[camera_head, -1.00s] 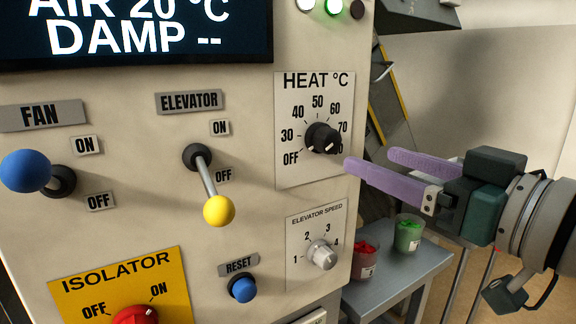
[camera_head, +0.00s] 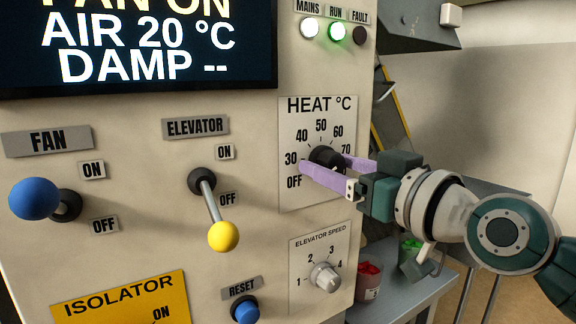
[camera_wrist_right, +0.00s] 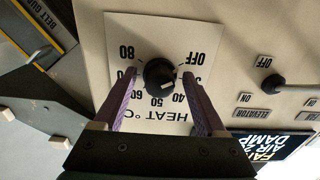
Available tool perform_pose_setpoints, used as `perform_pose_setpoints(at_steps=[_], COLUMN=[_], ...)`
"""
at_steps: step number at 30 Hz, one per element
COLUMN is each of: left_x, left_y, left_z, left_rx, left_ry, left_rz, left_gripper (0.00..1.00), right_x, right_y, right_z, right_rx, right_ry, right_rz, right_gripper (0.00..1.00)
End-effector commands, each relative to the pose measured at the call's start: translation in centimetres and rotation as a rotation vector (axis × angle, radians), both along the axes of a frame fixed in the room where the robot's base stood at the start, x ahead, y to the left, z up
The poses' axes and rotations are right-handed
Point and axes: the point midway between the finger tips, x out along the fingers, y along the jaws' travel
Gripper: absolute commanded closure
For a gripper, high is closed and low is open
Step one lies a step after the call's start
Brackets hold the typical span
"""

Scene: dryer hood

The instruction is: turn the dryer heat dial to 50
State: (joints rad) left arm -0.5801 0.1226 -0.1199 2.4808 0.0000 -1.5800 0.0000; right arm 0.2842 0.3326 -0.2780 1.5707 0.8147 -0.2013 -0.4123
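The black heat dial (camera_head: 327,157) sits on a white scale plate (camera_head: 290,120) marked OFF to 80, at the right of the panel. In the wrist view the plate is upside down and the dial (camera_wrist_right: 159,74) shows between my fingers. A white mark shows on the dial, but I cannot read its setting surely. My right gripper (camera_head: 324,164) is open, with one purple finger on each side of the dial. In the wrist view (camera_wrist_right: 159,76) a gap shows at the left finger; the right finger is closer, contact unclear. My left gripper is out of view.
The elevator speed knob (camera_head: 325,277) is below the dial. The yellow-tipped elevator lever (camera_head: 222,236) and blue-tipped fan lever (camera_head: 35,199) stick out to the left. A side table (camera_head: 395,297) with red and green tubs stands at lower right.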

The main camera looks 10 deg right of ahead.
Motion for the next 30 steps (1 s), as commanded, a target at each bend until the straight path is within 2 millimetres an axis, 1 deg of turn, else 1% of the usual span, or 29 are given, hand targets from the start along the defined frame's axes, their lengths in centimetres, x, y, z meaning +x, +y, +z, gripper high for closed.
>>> perform_pose_setpoints(at_steps=[1, 2, 18, 19, 30], left_x=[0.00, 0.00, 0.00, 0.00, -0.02], left_y=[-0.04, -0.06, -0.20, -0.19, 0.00], left_z=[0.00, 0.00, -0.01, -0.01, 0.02], left_rx=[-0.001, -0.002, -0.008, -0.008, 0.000], left_ry=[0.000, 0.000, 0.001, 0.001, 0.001], left_rz=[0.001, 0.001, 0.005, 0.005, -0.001], left_gripper=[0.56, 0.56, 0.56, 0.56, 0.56], right_x=[-0.01, -0.02, -0.03, -0.03, -0.03], right_y=[-0.01, -0.02, -0.04, -0.04, -0.03], right_z=[-0.01, -0.01, -0.02, -0.02, 0.00], right_rx=[0.000, 0.000, 0.000, 0.000, 0.033], right_ry=[0.000, 0.000, 0.000, 0.000, 0.012], right_rz=[0.000, 0.000, 0.000, 0.000, -0.001], right_gripper=[0.33, 0.37, 0.97, 1.00, 1.00])
